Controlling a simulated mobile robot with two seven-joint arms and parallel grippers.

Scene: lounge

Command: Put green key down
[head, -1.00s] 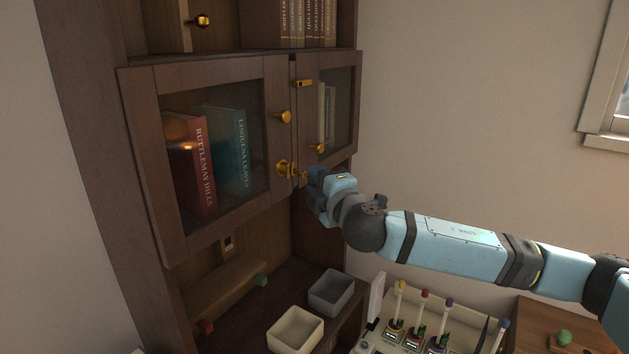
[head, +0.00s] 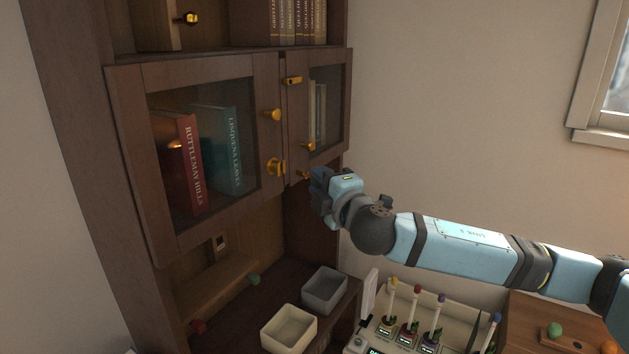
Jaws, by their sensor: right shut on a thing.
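My right gripper (head: 317,182) is in front of the cabinet, just right of and below the glass doors. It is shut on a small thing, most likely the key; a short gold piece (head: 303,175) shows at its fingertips. The fingers hide the rest, so I cannot see any green on it. The gold lock fitting (head: 277,167) on the left glass door (head: 190,245) is a little to the left, apart from the gold piece. Both glass doors look closed. My left gripper is not in view.
A grey bin (head: 324,291) and a cream bin (head: 289,330) stand on the lower shelf. A green piece (head: 254,280) and a red piece (head: 198,327) lie left of them. A panel with several colored-top sticks (head: 415,318) stands at lower right, beside a wooden box (head: 530,310).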

